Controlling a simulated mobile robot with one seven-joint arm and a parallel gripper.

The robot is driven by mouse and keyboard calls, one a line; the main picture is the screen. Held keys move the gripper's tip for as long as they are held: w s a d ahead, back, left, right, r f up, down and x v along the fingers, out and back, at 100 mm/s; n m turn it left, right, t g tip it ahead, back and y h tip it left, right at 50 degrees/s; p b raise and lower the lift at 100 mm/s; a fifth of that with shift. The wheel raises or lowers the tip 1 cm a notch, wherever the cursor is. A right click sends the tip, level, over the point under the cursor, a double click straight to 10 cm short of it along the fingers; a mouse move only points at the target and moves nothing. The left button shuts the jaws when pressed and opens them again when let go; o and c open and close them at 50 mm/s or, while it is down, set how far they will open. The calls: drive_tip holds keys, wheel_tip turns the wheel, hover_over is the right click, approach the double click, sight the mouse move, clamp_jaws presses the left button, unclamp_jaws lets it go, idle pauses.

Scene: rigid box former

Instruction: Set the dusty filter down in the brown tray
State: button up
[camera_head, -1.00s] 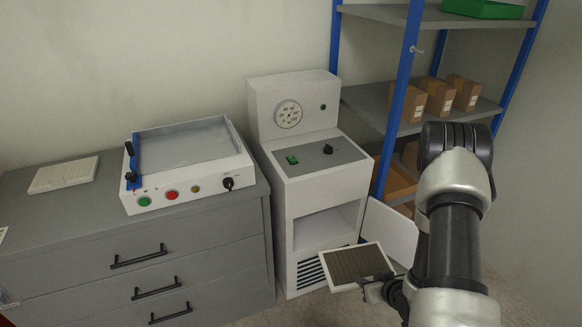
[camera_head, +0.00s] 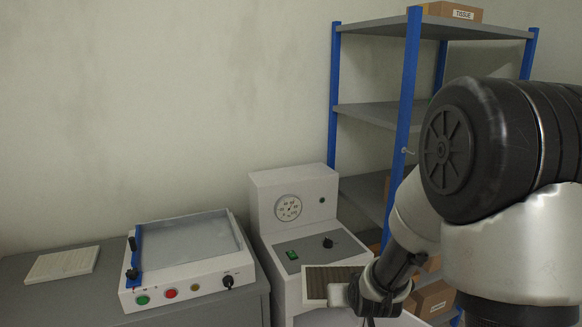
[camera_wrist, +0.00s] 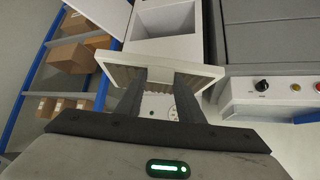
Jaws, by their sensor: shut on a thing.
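The dusty filter (camera_head: 326,282), a white frame with brown-grey pleats, is held in my gripper (camera_head: 354,294) in front of the box former's lower front. In the wrist view my gripper (camera_wrist: 158,84) has both fingers closed on the near edge of the filter (camera_wrist: 170,52). The filter is off any surface. I cannot clearly make out the brown tray; only brown shapes show low on the shelf rack, partly hidden by my arm.
The white machine (camera_head: 290,208) with a gauge stands behind the filter. A blue-post shelf rack (camera_head: 410,120) with boxes is at right. A panel device (camera_head: 190,265) and a clean pale filter (camera_head: 62,264) lie on the grey cabinet (camera_head: 50,308). Brown boxes (camera_wrist: 68,57) show in the wrist view.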

drive_tip(key=s+r+p, duration=0.4)
drive_tip(key=r+p, duration=0.5)
drive_tip(key=r, duration=0.4)
drive_tip(key=shift+s+r, duration=0.2)
drive_tip(key=shift+r, duration=0.2)
